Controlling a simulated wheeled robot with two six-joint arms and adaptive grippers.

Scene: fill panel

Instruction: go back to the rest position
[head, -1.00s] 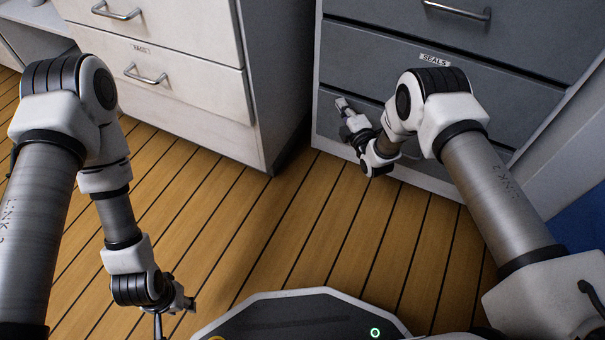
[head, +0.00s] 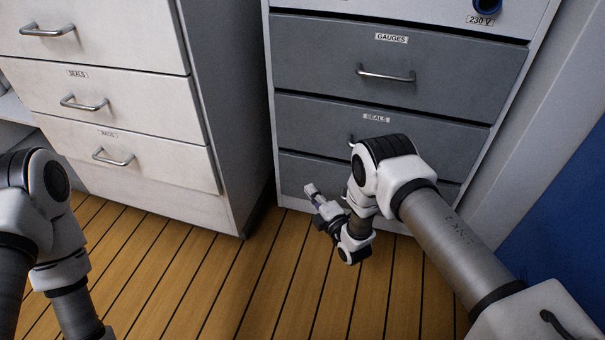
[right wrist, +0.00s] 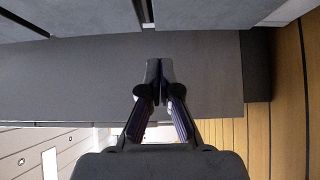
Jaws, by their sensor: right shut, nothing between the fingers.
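My right gripper (head: 311,190) is low in front of the grey drawer unit in the head view, near its bottom drawer front. In the right wrist view its fingers (right wrist: 159,70) are together, with nothing between them. Whether it touches the drawer front I cannot tell. My left arm is at the left edge of the head view, and its gripper is below the picture.
The grey unit has a GAUGES drawer (head: 330,62) above a SEALS drawer (head: 310,126); all its visible drawers look shut. A white drawer cabinet (head: 140,100) stands to the left. Wooden floor (head: 200,285) lies clear in front. A blue surface (head: 560,220) is at the right.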

